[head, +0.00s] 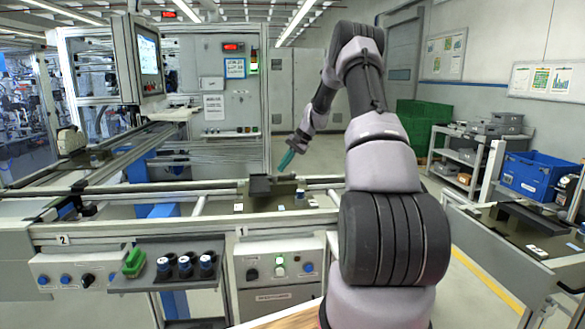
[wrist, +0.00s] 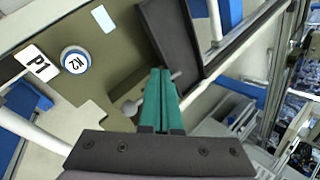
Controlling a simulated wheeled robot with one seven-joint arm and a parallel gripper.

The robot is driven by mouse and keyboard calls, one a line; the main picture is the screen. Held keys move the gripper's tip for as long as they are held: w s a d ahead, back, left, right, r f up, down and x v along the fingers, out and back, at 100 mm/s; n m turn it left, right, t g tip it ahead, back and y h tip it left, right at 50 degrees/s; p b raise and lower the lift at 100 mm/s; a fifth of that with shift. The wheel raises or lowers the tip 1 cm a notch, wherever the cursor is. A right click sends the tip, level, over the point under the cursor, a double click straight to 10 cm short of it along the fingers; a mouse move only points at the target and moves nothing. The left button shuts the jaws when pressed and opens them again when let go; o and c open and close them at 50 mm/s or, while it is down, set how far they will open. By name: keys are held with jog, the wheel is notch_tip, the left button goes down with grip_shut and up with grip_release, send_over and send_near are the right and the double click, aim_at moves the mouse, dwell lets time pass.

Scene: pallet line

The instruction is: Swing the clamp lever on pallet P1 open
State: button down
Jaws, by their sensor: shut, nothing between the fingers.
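Pallet P1 (wrist: 110,45) is an olive-brown plate with a white "P1" label (wrist: 37,63) and a round "N2" disc (wrist: 74,60) in the wrist view. It also shows on the conveyor in the head view (head: 247,204). A dark rectangular bar (wrist: 168,35) lies on it. A light grey rounded knob (wrist: 130,107), apparently of the clamp lever, sits left of my fingers, with a thin rod partly hidden behind them. My gripper (wrist: 160,72) has teal fingers, shut and empty, pointing down close to the lever; contact cannot be told. It also shows above the pallet in the head view (head: 282,169).
A control box (head: 280,265) and a shelf with dark cylinders (head: 185,262) are at the front. Another pallet with a dark bar (head: 530,218) is at right, near a blue crate (head: 535,172).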

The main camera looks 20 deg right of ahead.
jog(key=w+d+r+n+h, duration=0.5)
jog(key=d+r+n+h, duration=0.1)
jog(key=r+n+h, duration=0.1)
jog(key=shift+s+f, duration=0.2)
jog(key=shift+f, duration=4.85)
